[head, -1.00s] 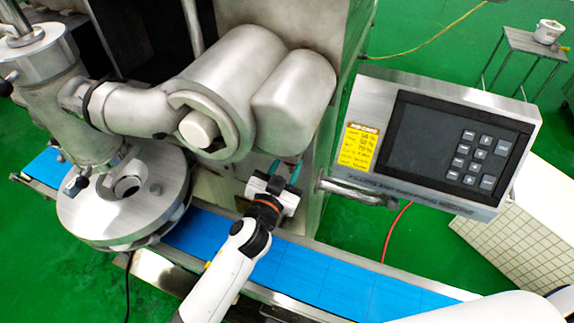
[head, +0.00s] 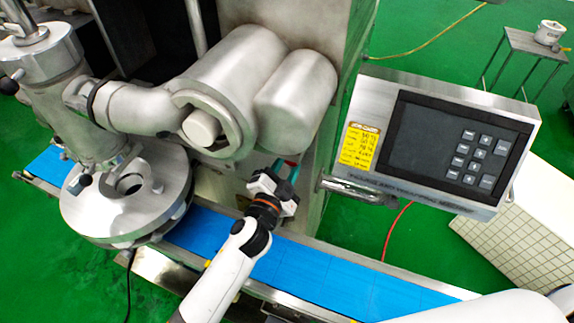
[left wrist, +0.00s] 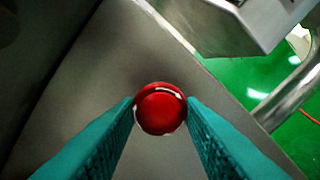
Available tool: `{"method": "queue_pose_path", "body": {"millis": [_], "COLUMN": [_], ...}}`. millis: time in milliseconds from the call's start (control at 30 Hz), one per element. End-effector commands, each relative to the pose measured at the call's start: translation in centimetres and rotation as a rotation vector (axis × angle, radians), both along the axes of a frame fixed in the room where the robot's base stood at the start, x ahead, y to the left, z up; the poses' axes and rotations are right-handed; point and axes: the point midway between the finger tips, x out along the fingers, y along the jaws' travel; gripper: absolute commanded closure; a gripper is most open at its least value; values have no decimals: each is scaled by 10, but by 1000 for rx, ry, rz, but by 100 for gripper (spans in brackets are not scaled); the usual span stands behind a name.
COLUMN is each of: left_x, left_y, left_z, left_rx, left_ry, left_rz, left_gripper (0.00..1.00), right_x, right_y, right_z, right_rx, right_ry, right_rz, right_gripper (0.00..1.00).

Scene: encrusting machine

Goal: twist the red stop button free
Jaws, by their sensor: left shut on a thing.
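The red stop button (left wrist: 160,108) is a round red knob on a grey metal face, in the middle of the left wrist view. My left gripper (left wrist: 160,118) has its two teal fingers on either side of the button, touching its edges, and is shut on it. In the head view my left gripper (head: 285,178) is at the machine's front face, below the round motor housing. The button is mostly hidden there. My right gripper is not in view; only a white part of my arm shows at the bottom right.
A control panel (head: 440,145) with a dark screen and a bar handle (head: 350,190) stands right of the gripper. A blue conveyor belt (head: 330,275) runs below. Big metal cylinders (head: 295,100) overhang the gripper. A small table with a bowl (head: 548,32) stands far right.

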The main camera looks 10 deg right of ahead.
Motion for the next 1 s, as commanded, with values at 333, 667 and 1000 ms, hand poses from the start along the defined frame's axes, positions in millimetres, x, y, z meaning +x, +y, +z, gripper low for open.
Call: {"method": "queue_pose_path", "body": {"millis": [333, 667, 1000], "left_x": [2, 3, 1], "left_y": [0, 0, 0], "left_z": [5, 6, 3], "left_rx": [56, 56, 57], "left_ry": [-48, -51, -46], "left_rz": [1, 2, 1], "left_gripper": [87, 87, 43], "right_x": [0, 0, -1], "right_y": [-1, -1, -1], "right_z": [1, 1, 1], "right_rx": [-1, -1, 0], "right_ry": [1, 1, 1], "right_rz": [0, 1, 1], "right_gripper": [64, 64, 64]}}
